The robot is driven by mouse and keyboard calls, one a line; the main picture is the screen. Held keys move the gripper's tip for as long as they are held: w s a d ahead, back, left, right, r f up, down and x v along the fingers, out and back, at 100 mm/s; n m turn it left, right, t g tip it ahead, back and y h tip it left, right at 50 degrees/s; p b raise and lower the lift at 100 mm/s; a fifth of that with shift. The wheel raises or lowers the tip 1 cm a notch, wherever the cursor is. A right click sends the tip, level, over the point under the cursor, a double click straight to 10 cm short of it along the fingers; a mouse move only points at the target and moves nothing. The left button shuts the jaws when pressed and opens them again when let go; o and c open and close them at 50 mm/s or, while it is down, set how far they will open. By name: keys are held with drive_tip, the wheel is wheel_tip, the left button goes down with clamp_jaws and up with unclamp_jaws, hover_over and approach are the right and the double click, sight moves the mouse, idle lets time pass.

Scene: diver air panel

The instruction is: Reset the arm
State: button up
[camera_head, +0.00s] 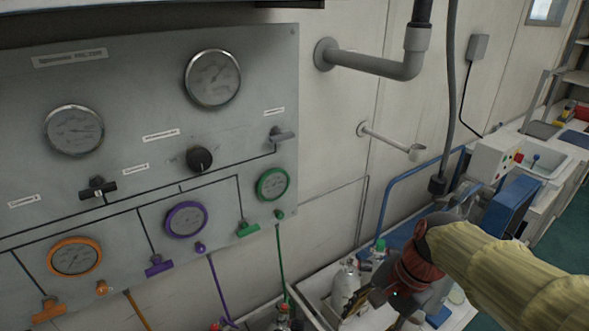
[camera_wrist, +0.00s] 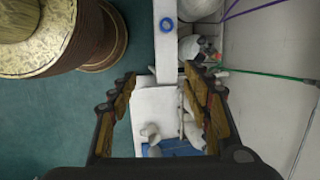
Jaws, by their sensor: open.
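My gripper (camera_wrist: 165,78) is open in the wrist view, with its two wood-coloured finger pads apart and nothing between them. Past the fingers, lower down, lie a white surface (camera_wrist: 154,104) and some pale items. In the head view my arm, in a yellow sleeve, comes in from the right, and my gripper (camera_head: 362,297) hangs low beside a silver bottle (camera_head: 345,284). The grey air panel (camera_head: 130,150) with its gauges and valves is to the left of the gripper, well apart from it.
A grey wall pipe (camera_head: 370,63) juts out above the arm. A blue rail (camera_head: 400,185) and a blue box (camera_head: 508,205) stand behind it. A sink (camera_head: 545,160) is at the far right. Green floor (camera_wrist: 60,120) shows clear in the wrist view, beside a large drum-like object (camera_wrist: 75,35).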

drive_tip(key=s+d+r+n+t+h, duration=0.3)
drive_tip(key=s+d+r+n+t, duration=0.1)
drive_tip(key=n, duration=0.6)
drive_tip(key=shift+s+r+n+t, duration=0.45)
drive_tip(key=shift+s+r, duration=0.65)
drive_tip(key=shift+s, duration=0.45)
drive_tip(key=shift+c, duration=0.4)
